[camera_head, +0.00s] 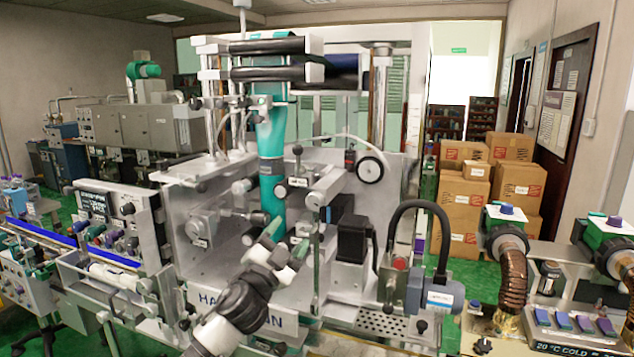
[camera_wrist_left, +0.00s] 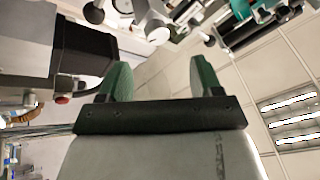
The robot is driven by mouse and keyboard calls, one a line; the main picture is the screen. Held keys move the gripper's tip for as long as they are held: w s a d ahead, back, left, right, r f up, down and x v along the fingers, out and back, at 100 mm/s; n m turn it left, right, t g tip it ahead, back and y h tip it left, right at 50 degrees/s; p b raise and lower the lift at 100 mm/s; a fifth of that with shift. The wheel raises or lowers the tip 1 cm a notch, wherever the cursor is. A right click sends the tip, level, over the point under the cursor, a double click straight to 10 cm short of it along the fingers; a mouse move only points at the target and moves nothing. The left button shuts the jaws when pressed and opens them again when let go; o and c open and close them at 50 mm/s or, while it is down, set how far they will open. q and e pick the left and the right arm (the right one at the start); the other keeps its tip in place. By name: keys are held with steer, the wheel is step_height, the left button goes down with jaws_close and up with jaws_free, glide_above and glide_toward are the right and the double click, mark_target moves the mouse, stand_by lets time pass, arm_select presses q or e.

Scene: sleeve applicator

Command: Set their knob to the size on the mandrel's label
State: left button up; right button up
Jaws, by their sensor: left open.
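A teal sleeve (camera_head: 270,135) runs down the middle of the white sleeve applicator (camera_head: 350,268). Several knobs show on the machine: a black-handled one (camera_head: 297,150), a round black-rimmed dial (camera_head: 370,168) and a grey one (camera_head: 198,228). A black knob (camera_head: 128,208) sits on the control box at left. I cannot tell which knob or mandrel the task means, and small labels are unreadable. My left gripper (camera_head: 287,240) is in front of the machine, below the teal sleeve. In the left wrist view its green fingers (camera_wrist_left: 160,75) are apart with nothing between them. My right gripper is not in view.
A black motor block (camera_head: 355,238) and a grey unit with a black hose (camera_head: 430,292) stand to the gripper's right. A conveyor with blue edges (camera_head: 40,232) is at left. Cardboard boxes (camera_head: 463,200) and a bench with hose fittings (camera_head: 508,240) are at right.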

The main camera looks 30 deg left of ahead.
mark_target(313, 203)
arm_select(q)
steer(key=w+r+n+p, duration=0.1)
steer(key=w+p, duration=0.1)
steer(key=w+r+n+p, duration=0.1)
steer(key=w+n, duration=0.1)
steer(key=w, duration=0.1)
steer(key=w+r+n+p, duration=0.1)
steer(key=w+r+p, duration=0.1)
steer(key=w, duration=0.1)
steer(key=shift+n+h+p, duration=0.3)
steer(key=shift+h+p, duration=0.05)
steer(key=shift+h, duration=0.05)
steer(key=shift+w+r, duration=0.1)
steer(key=shift+w, duration=0.4)
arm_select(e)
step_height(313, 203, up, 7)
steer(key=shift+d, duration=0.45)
arm_select(q)
steer(key=c, duration=0.9)
steer(key=shift+n+y+b, duration=0.35)
steer(key=shift+n+y, duration=0.25)
steer(key=shift+n, duration=0.5)
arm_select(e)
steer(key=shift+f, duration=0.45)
